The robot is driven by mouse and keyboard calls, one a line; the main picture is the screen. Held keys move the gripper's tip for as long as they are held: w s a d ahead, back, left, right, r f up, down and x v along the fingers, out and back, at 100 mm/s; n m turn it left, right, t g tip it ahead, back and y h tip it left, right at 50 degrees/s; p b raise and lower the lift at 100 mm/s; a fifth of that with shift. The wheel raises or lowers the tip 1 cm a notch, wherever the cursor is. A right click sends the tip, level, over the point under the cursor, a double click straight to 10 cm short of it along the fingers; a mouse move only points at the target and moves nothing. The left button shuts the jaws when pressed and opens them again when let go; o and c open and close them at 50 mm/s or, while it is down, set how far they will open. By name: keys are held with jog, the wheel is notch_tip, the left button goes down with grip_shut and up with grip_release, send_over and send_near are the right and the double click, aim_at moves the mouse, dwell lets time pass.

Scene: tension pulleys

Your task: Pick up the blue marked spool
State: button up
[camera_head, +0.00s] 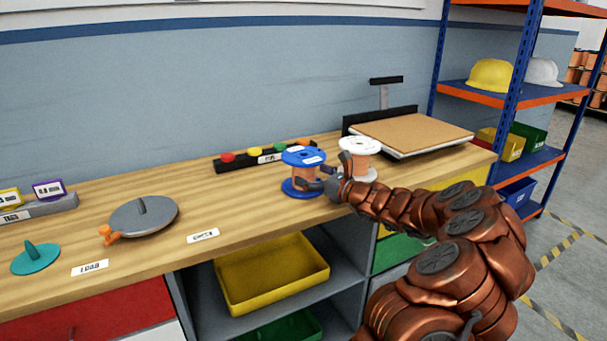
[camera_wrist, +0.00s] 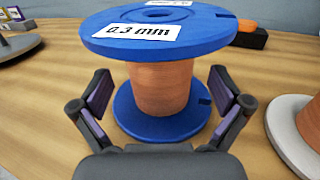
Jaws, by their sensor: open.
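The blue spool (camera_head: 303,158) has blue flanges, copper-coloured wire and a white label. It stands upright on the wooden bench. In the wrist view the blue spool (camera_wrist: 160,88) fills the middle, and its label reads "0.3 mm". My gripper (camera_head: 318,180) is at the spool's near right side in the head view. In the wrist view my gripper (camera_wrist: 162,92) is open, with one finger on each side of the wire core, between the upper and lower flanges. Gaps show between both fingers and the wire. The far side of the spool is hidden.
A white spool (camera_head: 360,150) stands close to the right of the blue one. A black strip with coloured knobs (camera_head: 250,157) lies behind. A grey disc (camera_head: 144,216) and a teal disc (camera_head: 36,258) lie on the left. A board-topped platform (camera_head: 412,134) is at the back right.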

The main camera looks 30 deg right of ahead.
jog(key=shift+x, duration=0.9)
jog(key=shift+c, duration=0.4)
jog(key=c, duration=1.8)
jog(key=shift+o, duration=0.2)
jog(key=shift+r, duration=0.1)
